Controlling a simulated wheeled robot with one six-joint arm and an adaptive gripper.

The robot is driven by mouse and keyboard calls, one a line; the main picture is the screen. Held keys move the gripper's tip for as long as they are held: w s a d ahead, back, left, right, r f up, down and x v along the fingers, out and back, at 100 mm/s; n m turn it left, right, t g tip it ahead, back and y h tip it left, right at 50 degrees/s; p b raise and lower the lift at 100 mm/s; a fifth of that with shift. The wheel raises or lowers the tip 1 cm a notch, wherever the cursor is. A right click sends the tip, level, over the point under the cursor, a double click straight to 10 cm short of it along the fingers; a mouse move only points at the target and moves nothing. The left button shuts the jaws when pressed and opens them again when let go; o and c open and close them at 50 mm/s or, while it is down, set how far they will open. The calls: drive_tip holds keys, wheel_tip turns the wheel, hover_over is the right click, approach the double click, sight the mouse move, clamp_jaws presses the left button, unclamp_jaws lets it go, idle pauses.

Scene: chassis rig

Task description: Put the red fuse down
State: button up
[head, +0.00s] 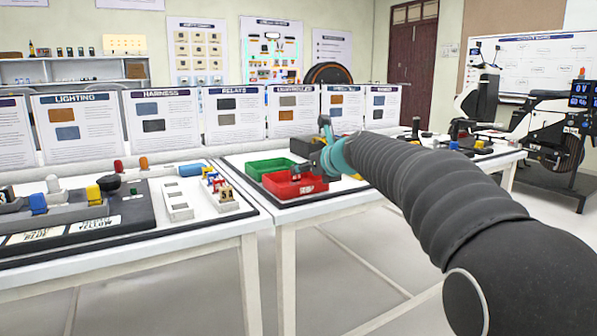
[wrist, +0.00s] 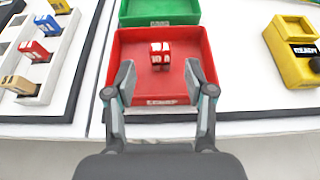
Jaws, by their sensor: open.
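A red fuse (wrist: 160,54) with white markings lies inside the red tray (wrist: 190,40), seen in the wrist view near the tray's middle. My gripper (wrist: 160,78) is open. Its two fingers are spread over the near part of the tray, with the fuse beyond and between the fingertips, apart from both. In the head view, my gripper (head: 326,140) is by the red tray (head: 290,189) on the right-hand table; the fuse cannot be made out there.
A green tray (wrist: 160,10) sits just behind the red one. A white fuse rack (wrist: 50,55) with several coloured fuses stands left. A yellow block (wrist: 292,55) stands right. Information cards (head: 235,112) line the back of the tables.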

drive_tip(key=s+d+f+n+g+h, duration=0.1)
drive_tip(key=s+d+n, duration=0.25)
drive_tip(key=s, duration=0.35)
drive_tip(key=s+d+f+n+g+h, duration=0.1)
drive_tip(key=s+d+n, duration=0.2)
drive_tip(key=s+n, duration=0.35)
drive_tip(key=s+d+f+n+g+h, duration=0.1)
drive_tip(key=s+d+f+n, duration=0.3)
drive_tip(key=s, duration=0.6)
drive_tip(key=s+d+f+n+g+h, duration=0.1)
drive_tip(key=s+d+f+n+h, duration=0.1)
drive_tip(key=s+d+f+n, duration=0.3)
drive_tip(key=s+d+f+n+g+h, duration=0.1)
drive_tip(key=s+d+f+n, duration=0.3)
drive_tip(key=s+f+n, duration=0.6)
drive_tip(key=s+h, duration=0.1)
drive_tip(key=s, duration=0.5)
drive_tip(key=shift+s+d+g+h, duration=0.2)
drive_tip(key=shift+s+g+h, duration=0.1)
